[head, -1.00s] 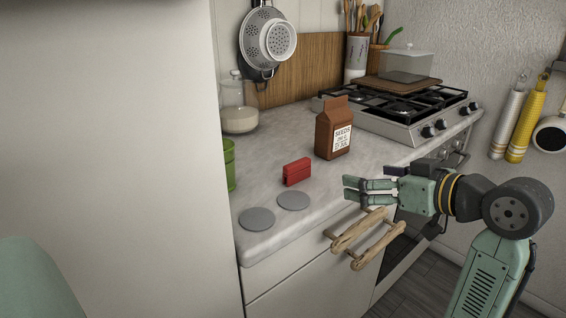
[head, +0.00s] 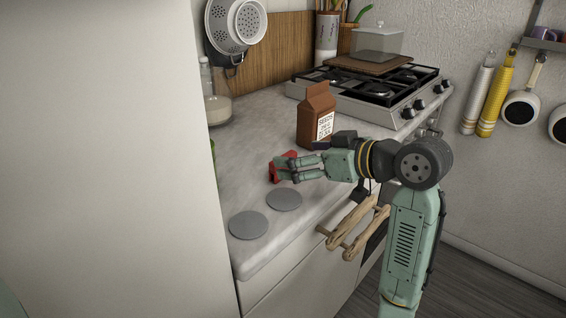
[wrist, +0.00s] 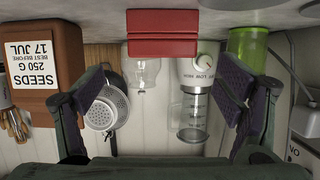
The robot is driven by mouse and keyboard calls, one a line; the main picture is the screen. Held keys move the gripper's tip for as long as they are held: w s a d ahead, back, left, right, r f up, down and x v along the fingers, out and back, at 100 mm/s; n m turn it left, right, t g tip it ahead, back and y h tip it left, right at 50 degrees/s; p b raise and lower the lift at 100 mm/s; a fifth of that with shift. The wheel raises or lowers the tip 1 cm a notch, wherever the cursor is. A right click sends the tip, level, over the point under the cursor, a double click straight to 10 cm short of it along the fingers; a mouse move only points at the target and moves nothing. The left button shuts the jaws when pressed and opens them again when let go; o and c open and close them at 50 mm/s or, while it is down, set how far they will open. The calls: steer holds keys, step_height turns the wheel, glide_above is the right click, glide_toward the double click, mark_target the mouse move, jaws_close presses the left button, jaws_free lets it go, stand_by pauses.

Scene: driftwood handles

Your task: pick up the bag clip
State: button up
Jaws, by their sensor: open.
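The red bag clip (head: 275,170) stands on the counter (head: 240,165) near the left end, partly hidden behind my fingers in the head view. In the wrist view, the clip (wrist: 162,35) is at the top centre, against the counter, which shows along the top edge. My gripper (head: 282,169) is open and empty, with its fingertips at the clip in the head view. In the wrist view, my gripper (wrist: 163,88) has its fingers spread wide, one to each side of the clip's line. I cannot tell whether a finger touches the clip.
A brown seeds bag (head: 317,115) stands close behind my gripper; it also shows at left in the wrist view (wrist: 45,50). Two grey discs (head: 249,225) lie at the counter's front. A stove (head: 370,95) is at the back right. A green container (wrist: 247,45) and blender (wrist: 193,105) show beyond.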

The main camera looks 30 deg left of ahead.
steer(key=p+x, duration=0.1)
steer(key=x, duration=0.4)
steer(key=shift+s+a+f, duration=0.15)
steer(key=shift+f, duration=0.1)
steer(key=c, duration=0.9)
